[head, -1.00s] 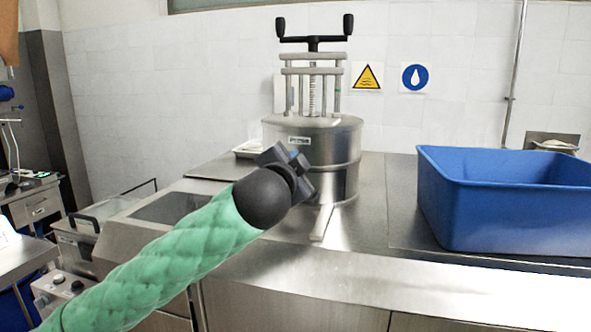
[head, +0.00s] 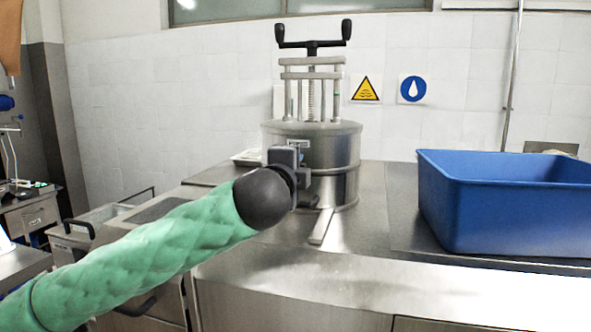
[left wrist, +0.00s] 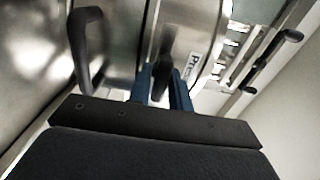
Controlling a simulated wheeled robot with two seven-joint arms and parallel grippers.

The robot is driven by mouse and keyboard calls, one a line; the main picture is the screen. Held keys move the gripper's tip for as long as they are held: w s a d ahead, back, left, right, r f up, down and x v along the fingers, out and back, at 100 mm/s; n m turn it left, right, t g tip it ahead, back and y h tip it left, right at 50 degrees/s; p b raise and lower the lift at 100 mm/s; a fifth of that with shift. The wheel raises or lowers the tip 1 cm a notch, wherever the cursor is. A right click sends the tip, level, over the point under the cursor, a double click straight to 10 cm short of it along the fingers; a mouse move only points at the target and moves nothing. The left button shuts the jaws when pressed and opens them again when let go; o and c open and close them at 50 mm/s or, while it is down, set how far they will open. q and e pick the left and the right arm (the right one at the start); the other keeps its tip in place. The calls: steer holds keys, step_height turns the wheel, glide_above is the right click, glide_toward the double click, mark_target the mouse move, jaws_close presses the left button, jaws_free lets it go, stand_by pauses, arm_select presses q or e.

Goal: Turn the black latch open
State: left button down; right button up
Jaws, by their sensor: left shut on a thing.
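The metal vessel (head: 340,150) stands on the steel counter, with a tall screw press and a black T-handle (head: 313,45) on top. My left gripper (head: 303,178) is at its front left side. In the left wrist view, my blue fingers (left wrist: 164,85) are on both sides of a small black latch (left wrist: 167,55) on the vessel wall, beside a white label, and are shut on it. A larger curved black handle (left wrist: 88,45) shows left of the fingers, apart from them. In the head view the gripper and arm hide the latch. My right gripper is not in view.
A large blue bin (head: 505,205) stands on the counter to the right. A metal spout or bar (head: 321,228) sticks out below the vessel. The counter front (head: 390,280) is clear. A tiled wall with two signs is behind.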

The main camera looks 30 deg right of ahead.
arm_select(q)
steer(key=shift+f, duration=0.1)
stand_by(0.3)
steer(key=c, duration=1.4)
jaws_free()
steer(key=shift+c, duration=0.2)
steer(key=shift+s, duration=0.1)
steer(key=shift+s+a+b, duration=0.2)
steer(key=shift+a+b, duration=0.1)
steer(key=b+v, duration=0.2)
steer(key=v, duration=0.5)
steer(key=shift+b, duration=0.3)
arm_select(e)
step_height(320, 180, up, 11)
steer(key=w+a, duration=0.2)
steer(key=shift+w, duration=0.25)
arm_select(q)
steer(key=shift+f, duration=0.1)
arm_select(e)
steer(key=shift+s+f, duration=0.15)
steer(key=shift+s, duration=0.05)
